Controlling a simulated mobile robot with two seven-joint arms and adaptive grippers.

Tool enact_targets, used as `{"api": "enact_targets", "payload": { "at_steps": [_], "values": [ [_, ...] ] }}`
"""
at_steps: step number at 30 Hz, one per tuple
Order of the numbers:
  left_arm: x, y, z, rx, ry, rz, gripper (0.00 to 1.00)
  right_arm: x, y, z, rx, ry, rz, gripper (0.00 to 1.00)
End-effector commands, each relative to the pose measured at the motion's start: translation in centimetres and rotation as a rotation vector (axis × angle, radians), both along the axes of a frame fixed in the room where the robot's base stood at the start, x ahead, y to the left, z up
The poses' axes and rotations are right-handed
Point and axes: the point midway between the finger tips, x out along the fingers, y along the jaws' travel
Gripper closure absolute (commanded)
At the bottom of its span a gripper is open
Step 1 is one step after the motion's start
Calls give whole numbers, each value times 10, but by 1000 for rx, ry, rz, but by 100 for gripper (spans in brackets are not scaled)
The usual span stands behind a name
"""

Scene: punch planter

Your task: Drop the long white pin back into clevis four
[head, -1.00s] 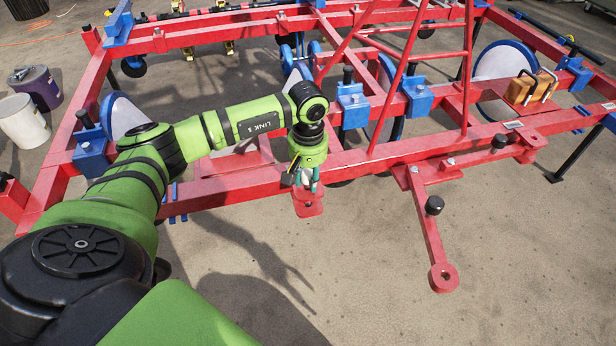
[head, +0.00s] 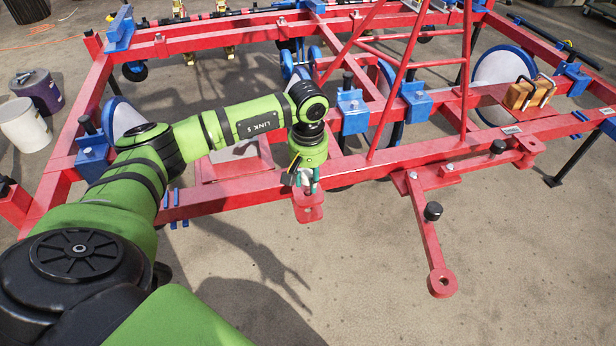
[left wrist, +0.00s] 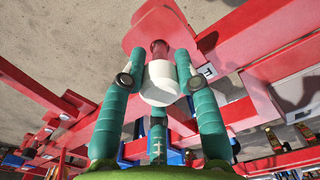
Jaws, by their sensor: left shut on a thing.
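My left gripper (left wrist: 160,82) has its teal fingers closed around the white head of the long white pin (left wrist: 160,88) in the left wrist view. The pin's far part is hidden behind its head, and a short red cylinder shows just beyond it. A red clevis plate with a rounded end (left wrist: 150,22) lies beyond the pin. In the head view, my left gripper (head: 304,181) is at this red clevis (head: 309,212) on the front beam. I cannot tell whether the pin is in the clevis hole. My right gripper is not in view.
The red planter frame (head: 400,157) spans the view behind the gripper. A red arm with a ringed end (head: 441,283) juts forward on the right. White (head: 24,123) and purple (head: 38,92) buckets stand at left. The front floor is clear.

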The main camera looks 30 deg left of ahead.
Motion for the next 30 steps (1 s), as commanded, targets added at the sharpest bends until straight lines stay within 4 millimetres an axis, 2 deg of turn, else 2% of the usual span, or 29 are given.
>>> {"api": "enact_targets", "payload": {
  "at_steps": [30],
  "values": [
    [0, 0, -22, 0, -1, 1, 100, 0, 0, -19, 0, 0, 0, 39]
  ]
}}
